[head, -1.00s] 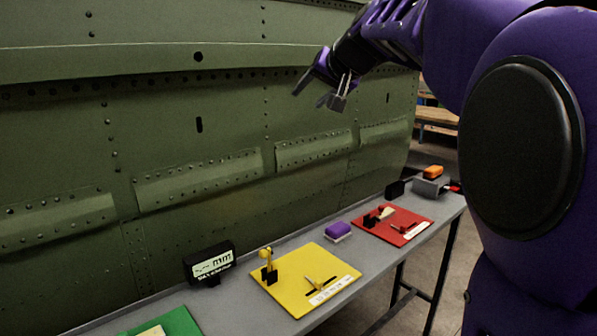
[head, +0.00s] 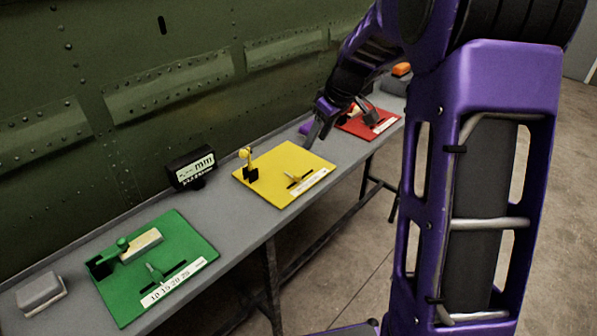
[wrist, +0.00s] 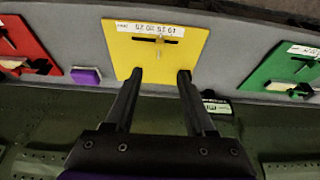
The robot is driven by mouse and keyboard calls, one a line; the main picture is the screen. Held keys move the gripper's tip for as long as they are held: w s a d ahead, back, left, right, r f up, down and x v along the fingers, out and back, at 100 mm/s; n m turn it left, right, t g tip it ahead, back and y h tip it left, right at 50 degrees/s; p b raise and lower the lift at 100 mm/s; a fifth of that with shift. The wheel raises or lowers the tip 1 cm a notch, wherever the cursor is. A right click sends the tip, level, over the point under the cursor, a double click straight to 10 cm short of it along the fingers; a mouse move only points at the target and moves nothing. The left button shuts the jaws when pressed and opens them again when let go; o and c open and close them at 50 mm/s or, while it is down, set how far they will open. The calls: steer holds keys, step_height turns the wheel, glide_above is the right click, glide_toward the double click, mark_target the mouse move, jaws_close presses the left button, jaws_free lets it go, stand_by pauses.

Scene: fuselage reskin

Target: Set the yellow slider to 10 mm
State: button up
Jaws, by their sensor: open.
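The yellow board (head: 285,158) lies on the bench and carries a yellow slider (head: 297,181) in a dark slot beside a white number strip. The slider also shows in the wrist view (wrist: 160,43), near the slot's middle; its exact reading cannot be told. A yellow clamp-like piece with a black block (head: 249,168) stands at the board's left side.
A black display (head: 193,168) showing dashes and "mm" stands behind the yellow board. The green board (head: 190,239) and a grey block (head: 41,294) are at left. A red board (head: 376,124) and a purple block (wrist: 86,76) are on the other side.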

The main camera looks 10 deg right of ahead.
mark_target(298, 174)
steer(key=x, duration=1.5)
steer(key=shift+w+a+f+b, duration=0.1)
steer(key=shift+w+f+b, duration=0.05)
steer(key=shift+f+b, duration=0.15)
jaws_close()
stand_by(0.6)
